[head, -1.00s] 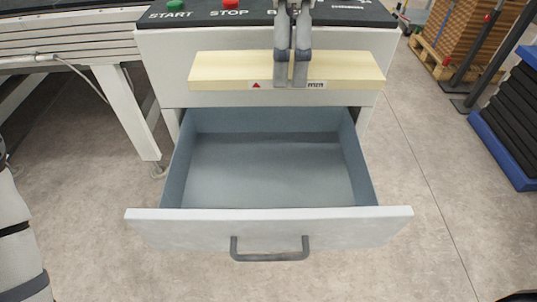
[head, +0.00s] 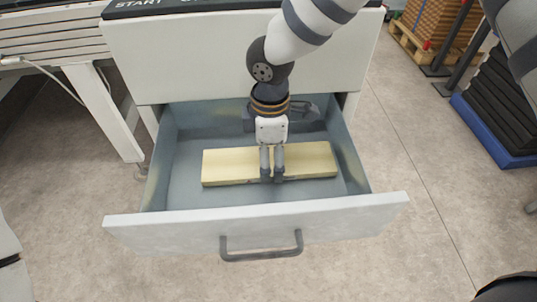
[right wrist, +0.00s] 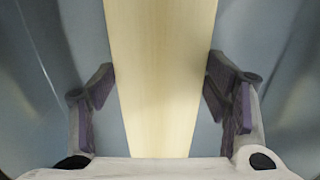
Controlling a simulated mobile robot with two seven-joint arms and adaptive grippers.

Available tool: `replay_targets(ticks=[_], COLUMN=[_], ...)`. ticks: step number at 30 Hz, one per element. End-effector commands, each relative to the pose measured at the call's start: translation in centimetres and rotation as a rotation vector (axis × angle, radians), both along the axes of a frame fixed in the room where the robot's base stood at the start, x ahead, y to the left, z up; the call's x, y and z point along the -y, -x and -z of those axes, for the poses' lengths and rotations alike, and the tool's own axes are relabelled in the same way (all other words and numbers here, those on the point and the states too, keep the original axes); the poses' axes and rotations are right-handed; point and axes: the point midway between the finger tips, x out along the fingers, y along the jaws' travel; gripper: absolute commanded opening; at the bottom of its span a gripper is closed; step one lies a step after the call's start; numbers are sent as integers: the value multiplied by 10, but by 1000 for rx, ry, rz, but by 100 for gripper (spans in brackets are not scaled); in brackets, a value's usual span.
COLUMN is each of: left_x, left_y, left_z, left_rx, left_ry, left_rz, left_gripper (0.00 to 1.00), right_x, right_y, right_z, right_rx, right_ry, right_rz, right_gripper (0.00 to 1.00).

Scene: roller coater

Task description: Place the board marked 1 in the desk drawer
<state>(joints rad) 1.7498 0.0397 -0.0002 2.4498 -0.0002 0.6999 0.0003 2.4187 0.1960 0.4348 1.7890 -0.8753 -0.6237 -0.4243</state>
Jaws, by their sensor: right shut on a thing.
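The pale wooden board (head: 225,166) is inside the open desk drawer (head: 170,230), lying crosswise and level, low near the drawer floor. I cannot tell whether it touches the floor. My right gripper (head: 272,178) reaches down into the drawer and is shut on the middle of the board. In the right wrist view its fingers (right wrist: 160,95) stand at both long edges of the board (right wrist: 160,50). No marking on the board is readable now. My left gripper is not in view.
The drawer has a grey handle (head: 262,252) on its front and blue-grey inner walls close around the board. A white machine cabinet (head: 190,60) stands behind it. A conveyor leg (head: 105,110) is at left and a dark stack on a blue base (head: 490,135) at right.

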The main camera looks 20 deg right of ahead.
Motion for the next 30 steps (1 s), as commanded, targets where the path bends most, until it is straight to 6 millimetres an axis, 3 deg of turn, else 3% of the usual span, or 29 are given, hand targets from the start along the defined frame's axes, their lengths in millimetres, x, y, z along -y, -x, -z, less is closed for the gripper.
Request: replay_targets(ticks=[1, 10, 11, 13, 14, 24, 26, 30], left_x=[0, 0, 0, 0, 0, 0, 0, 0], left_y=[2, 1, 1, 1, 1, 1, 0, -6], left_z=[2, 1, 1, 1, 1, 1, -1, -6], left_rx=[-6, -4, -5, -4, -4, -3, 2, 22], left_ry=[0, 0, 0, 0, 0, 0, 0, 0], left_rz=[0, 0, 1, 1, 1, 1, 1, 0], left_gripper=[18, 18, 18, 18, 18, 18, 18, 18], right_x=[0, 0, 0, 0, 0, 0, 0, 0], right_y=[0, 0, 0, 0, 0, -1, -2, -2], right_z=[8, 8, 9, 8, 8, 5, -3, -41], right_rx=[-3, 0, 0, 0, 0, 2, 6, 12], right_ry=[-1, 0, 1, 0, 0, -2, -2, -2], right_rz=[-1, 0, 0, 0, 0, 1, 1, 3], right_gripper=[36, 36, 72, 88, 90, 90, 90, 90])
